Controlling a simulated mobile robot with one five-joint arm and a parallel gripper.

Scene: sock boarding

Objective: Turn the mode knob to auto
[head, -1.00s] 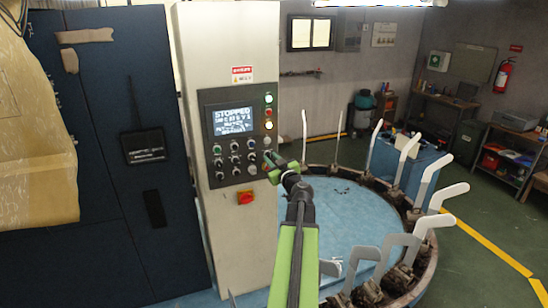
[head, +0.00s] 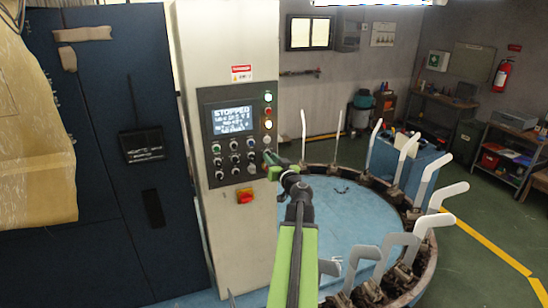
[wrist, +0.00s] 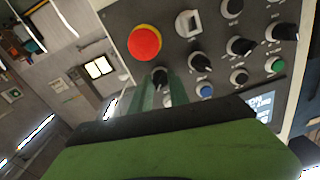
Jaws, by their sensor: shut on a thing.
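A black knob (wrist: 160,76) stands on the control panel, below the red round button in the wrist view. My gripper (wrist: 162,90) is shut on this knob, with a green finger on each side. In the head view my gripper (head: 267,158) meets the right edge of the control panel (head: 205,170), and hides the knob there. Labels around the knob are too small to read, so I cannot tell its setting. The panel's screen (head: 232,117) reads STOPPED.
Several other knobs and buttons sit close by, including a blue button (wrist: 205,90). A red round button (wrist: 145,42) is beside the held knob. A red-and-yellow switch (head: 245,196) is lower on the cabinet. A round blue table (head: 345,215) with upright white boards stands right.

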